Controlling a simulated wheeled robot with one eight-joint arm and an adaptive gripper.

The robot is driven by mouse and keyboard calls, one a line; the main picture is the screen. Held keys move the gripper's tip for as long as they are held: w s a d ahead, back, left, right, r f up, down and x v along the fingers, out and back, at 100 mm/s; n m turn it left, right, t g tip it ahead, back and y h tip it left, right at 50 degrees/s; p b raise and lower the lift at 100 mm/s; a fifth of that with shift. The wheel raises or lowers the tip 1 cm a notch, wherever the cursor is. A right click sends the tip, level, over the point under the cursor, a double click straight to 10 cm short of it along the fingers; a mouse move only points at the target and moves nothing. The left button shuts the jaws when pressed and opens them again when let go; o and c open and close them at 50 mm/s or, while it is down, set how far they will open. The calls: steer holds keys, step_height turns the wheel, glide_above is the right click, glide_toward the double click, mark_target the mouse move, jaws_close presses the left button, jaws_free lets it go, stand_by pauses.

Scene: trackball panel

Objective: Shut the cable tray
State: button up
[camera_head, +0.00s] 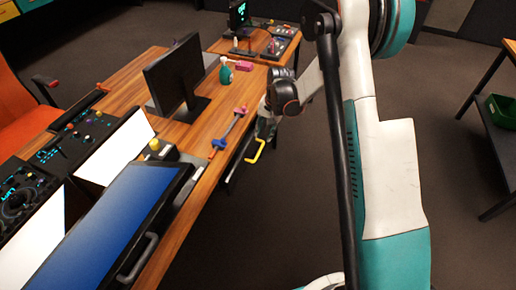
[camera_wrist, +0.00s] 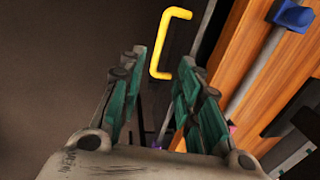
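The cable tray (camera_head: 236,163) is a dark, narrow piece along the desk's edge, largely hidden. Its yellow handle (camera_head: 256,151) sticks out over the floor. In the wrist view the yellow handle (camera_wrist: 165,42) stands just beyond my fingertips, and a dark edge of the tray (camera_wrist: 208,32) runs beside the desk. My gripper (camera_wrist: 160,68) is open and empty, its two green-padded fingers apart, with the handle ahead of the gap and no contact visible. In the head view my gripper (camera_head: 266,126) is small and partly hidden beside the desk edge, close to the handle.
The wooden desk (camera_head: 205,135) carries a monitor (camera_head: 173,75), a bar with blue and pink ends (camera_head: 228,133), and control panels. A large blue screen (camera_head: 115,230) stands at the near end. A side table with a green bin (camera_head: 503,110) is at right. The floor between is clear.

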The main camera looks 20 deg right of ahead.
mark_target(259, 151)
steer(key=f+b, duration=0.1)
steer(key=f, duration=0.2)
steer(key=w+a+f+b, duration=0.1)
steer(key=f, duration=0.3)
steer(key=f+b, duration=0.1)
steer(key=f, duration=0.3)
steer(key=shift+w+a+f+b, duration=0.1)
steer(key=shift+w+a+b, duration=0.05)
steer(key=shift+a+b, duration=0.25)
jaws_close()
